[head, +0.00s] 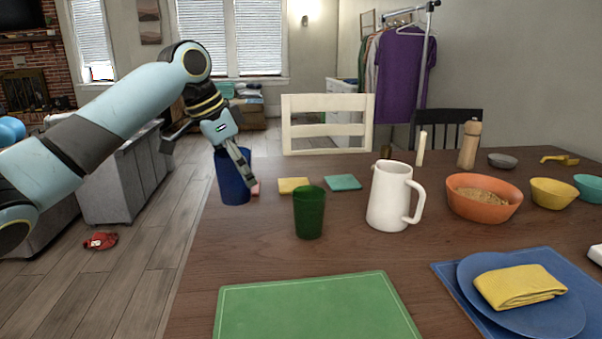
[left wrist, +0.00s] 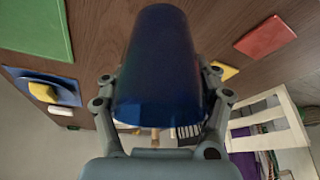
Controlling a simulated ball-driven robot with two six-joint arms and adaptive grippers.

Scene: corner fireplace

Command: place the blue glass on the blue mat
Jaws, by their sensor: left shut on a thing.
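The blue glass (head: 231,182) is held upright by my left gripper (head: 238,166) near the left edge of the table. My left gripper is shut on it, with one finger showing along its right side. I cannot tell whether the glass base touches the table. In the left wrist view the blue glass (left wrist: 158,65) fills the middle between the fingers. The blue mat (head: 447,271) lies at the front right of the table, far from the glass. A blue plate (head: 560,316) with a folded yellow napkin (head: 518,287) covers much of it. My right gripper is out of view.
A green glass (head: 309,212) and a white pitcher (head: 389,196) stand between the blue glass and the blue mat. A green mat (head: 315,310) lies bare in front. Yellow (head: 293,186) and teal (head: 343,182) squares lie behind. An orange bowl (head: 484,205) stands at right.

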